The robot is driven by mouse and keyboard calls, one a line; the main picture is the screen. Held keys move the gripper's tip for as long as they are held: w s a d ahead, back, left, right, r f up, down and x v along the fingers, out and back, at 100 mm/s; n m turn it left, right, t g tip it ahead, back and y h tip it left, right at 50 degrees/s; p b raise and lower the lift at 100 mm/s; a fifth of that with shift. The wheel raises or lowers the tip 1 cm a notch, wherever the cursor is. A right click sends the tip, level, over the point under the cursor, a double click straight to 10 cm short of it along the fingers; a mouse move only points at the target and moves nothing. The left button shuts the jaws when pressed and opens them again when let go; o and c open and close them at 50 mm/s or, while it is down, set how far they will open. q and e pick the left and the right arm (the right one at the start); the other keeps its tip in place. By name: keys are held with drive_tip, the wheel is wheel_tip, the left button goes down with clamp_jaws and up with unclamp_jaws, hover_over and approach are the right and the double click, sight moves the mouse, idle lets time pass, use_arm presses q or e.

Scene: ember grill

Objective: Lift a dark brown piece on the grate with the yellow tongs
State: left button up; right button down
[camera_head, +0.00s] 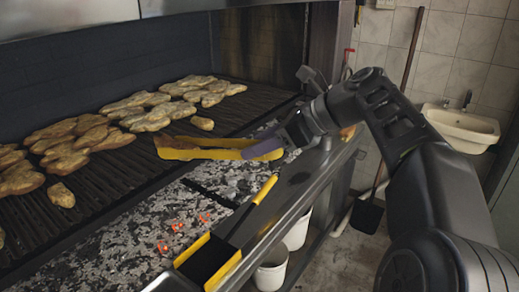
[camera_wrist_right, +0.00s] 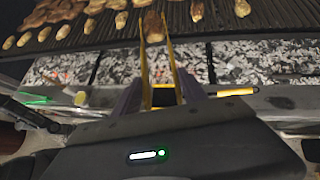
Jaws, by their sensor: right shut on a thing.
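My right gripper (camera_head: 278,142) is shut on the yellow tongs (camera_head: 215,154), which point left over the front edge of the grate (camera_head: 130,158). In the right wrist view the gripper's purple fingers (camera_wrist_right: 160,92) flank the tongs (camera_wrist_right: 143,62), whose two arms reach up toward the grate. A dark brown piece (camera_wrist_right: 153,27) shows between the tong tips there. In the head view a brown piece (camera_head: 182,143) is partly hidden behind the tongs. I cannot tell whether it is clear of the grate.
Several golden-brown pieces (camera_head: 62,140) lie on the grate behind and left. Grey ash (camera_head: 125,240) with a few glowing orange embers (camera_head: 177,227) lies in front. A yellow-and-black shovel (camera_head: 210,262) rests across the metal front ledge (camera_head: 290,192). White buckets (camera_head: 271,272) stand below.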

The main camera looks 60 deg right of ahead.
use_arm(q)
drive_tip(key=shift+f+b, duration=3.85)
drive_tip(key=shift+f, duration=0.4)
wheel_tip(320, 180, up, 12)
drive_tip(key=p, duration=1.3)
drive_tip(key=shift+a+r, duration=0.2)
drive_tip(key=shift+a, duration=0.05)
use_arm(e)
drive_tip(key=shift+g, duration=0.6)
use_arm(q)
drive_tip(key=shift+s, duration=0.1)
